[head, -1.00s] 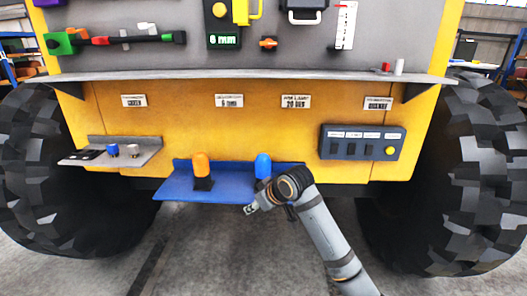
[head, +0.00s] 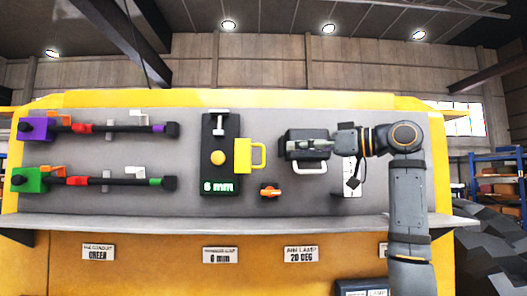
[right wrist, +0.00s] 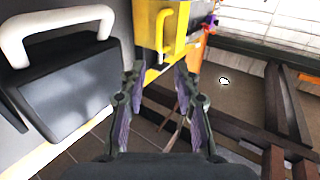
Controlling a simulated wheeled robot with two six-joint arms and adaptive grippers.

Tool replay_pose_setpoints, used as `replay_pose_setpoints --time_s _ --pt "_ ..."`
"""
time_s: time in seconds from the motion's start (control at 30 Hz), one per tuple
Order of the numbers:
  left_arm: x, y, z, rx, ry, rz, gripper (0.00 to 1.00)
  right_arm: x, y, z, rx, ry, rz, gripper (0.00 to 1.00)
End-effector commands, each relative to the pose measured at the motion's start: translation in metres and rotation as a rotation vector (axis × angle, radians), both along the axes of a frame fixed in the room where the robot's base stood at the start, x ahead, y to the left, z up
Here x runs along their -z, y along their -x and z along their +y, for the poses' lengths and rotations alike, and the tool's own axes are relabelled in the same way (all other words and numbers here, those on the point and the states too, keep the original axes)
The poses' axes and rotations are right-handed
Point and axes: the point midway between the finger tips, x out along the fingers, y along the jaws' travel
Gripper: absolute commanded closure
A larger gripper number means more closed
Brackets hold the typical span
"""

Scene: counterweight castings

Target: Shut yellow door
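A yellow door (head: 243,156) with a loop-shaped handle sits at the right side of the black 6 mm unit (head: 210,175) on the grey panel. Whether it stands ajar is unclear in the head view. In the right wrist view a yellow part, seemingly this door (right wrist: 146,24), stands out beyond my fingertips. My right gripper (head: 291,148) points left, in front of the black box with a white handle (head: 309,136). It is to the right of the yellow door, apart from it. In the wrist view its fingers (right wrist: 159,70) are spread and empty. My left gripper is out of view.
An orange knob (head: 270,191) is below the door. Purple (head: 36,129) and green (head: 28,180) connectors with bars hang at the left. A grey ledge (head: 150,222) runs below the panel. A white gauge strip (head: 352,178) is partly behind my arm.

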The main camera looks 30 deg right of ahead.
Motion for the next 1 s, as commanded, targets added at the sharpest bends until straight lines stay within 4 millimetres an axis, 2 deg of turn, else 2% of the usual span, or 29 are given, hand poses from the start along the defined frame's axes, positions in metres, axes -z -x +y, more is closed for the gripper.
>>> replay_pose_setpoints --time_s 0.03,0.1,0.2,0.27,0.37,0.4,0.5,0.57,0.67,0.8,0.9,1.0 --pt "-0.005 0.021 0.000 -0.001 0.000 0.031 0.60 -0.002 -0.009 0.005 -0.003 0.001 0.005 0.69" --pt "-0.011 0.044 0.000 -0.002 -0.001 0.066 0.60 -0.004 -0.023 0.012 -0.004 0.001 0.005 0.69" --pt "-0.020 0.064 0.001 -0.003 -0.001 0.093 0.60 -0.003 -0.044 0.022 -0.005 0.002 0.006 0.69" --pt "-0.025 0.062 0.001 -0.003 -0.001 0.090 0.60 -0.004 -0.055 0.026 -0.003 0.001 0.005 0.69" --pt "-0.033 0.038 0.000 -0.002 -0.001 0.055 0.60 -0.003 -0.070 0.034 -0.003 0.000 0.005 0.69" --pt "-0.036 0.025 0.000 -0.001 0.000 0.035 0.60 -0.002 -0.074 0.036 -0.002 0.000 0.005 0.69" --pt "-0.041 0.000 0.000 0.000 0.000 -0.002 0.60 -0.001 -0.082 0.039 -0.001 0.001 0.003 0.69" --pt "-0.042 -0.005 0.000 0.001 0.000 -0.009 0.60 -0.001 -0.084 0.040 0.000 0.001 0.002 0.69" --pt "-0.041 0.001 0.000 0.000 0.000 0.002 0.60 0.000 -0.085 0.040 0.000 0.001 0.002 0.69" --pt "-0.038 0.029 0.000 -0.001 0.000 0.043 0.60 0.001 -0.085 0.040 0.000 0.001 0.003 0.69" --pt "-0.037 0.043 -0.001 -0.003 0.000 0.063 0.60 0.001 -0.085 0.040 0.000 0.001 0.003 0.81" --pt "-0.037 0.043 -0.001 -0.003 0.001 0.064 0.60 0.001 -0.085 0.040 0.000 0.001 0.003 0.94"
